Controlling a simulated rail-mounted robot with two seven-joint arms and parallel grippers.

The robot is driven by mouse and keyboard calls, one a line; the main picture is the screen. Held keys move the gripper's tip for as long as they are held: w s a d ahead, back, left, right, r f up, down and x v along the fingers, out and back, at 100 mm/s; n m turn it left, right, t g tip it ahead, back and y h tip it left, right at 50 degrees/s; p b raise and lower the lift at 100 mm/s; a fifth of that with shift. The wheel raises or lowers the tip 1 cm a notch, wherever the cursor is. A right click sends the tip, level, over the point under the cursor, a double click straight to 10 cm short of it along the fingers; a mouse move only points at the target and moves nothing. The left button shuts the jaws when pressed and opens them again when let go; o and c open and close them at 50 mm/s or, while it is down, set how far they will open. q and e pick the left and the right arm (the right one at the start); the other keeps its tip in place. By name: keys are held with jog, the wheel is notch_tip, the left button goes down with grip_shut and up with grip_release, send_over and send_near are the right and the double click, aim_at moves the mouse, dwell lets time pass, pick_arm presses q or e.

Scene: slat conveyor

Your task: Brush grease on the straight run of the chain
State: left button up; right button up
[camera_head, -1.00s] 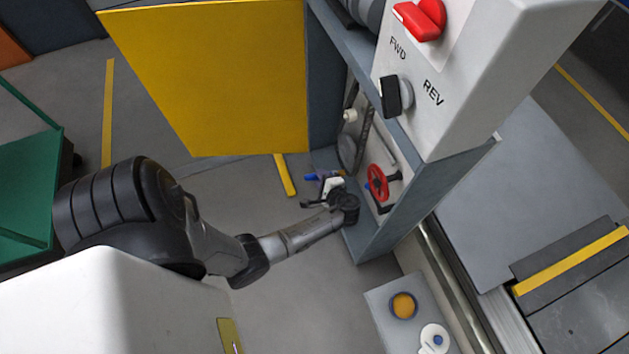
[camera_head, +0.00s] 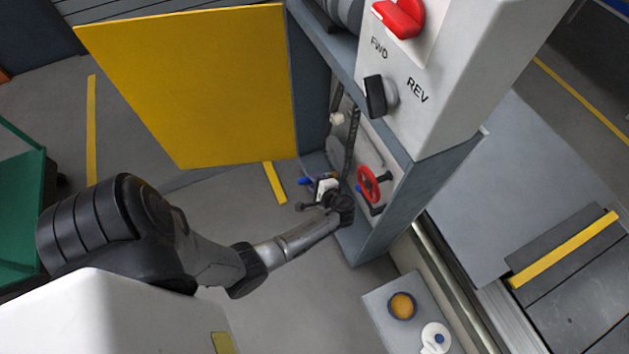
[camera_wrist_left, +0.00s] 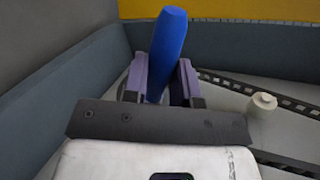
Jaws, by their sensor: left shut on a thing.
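My left gripper (camera_head: 318,186) is low inside the open cabinet, left of the chain (camera_head: 350,145). In the left wrist view its purple fingers (camera_wrist_left: 163,82) are shut on a blue handle (camera_wrist_left: 167,48), which I take to be the brush's. The bristles are hidden. The chain (camera_wrist_left: 295,103) runs as a dark linked strip to the right of the fingers, with another stretch lower right. I see no clear contact between the held tool and the chain. A pot of amber grease (camera_head: 402,306) stands on a grey stand, outside the cabinet. My right gripper is not in view.
A red handwheel (camera_head: 370,184) sits just right of the gripper. The yellow door (camera_head: 190,85) stands open at left. A control box (camera_head: 440,70) overhangs the opening. A pale knob (camera_wrist_left: 262,104) sticks out near the chain. A white round item (camera_head: 436,337) is beside the pot.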

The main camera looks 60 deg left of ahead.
pick_arm(q)
jog(key=shift+w+d, duration=0.1)
jog(key=shift+w, duration=0.7)
jog(key=shift+r, duration=0.1)
notch_tip(320, 180, up, 14)
jog(key=p, duration=1.6)
dwell(0.6)
jog(key=shift+r, duration=0.2)
notch_tip(320, 180, up, 14)
jog(key=p, duration=1.5)
dwell(0.4)
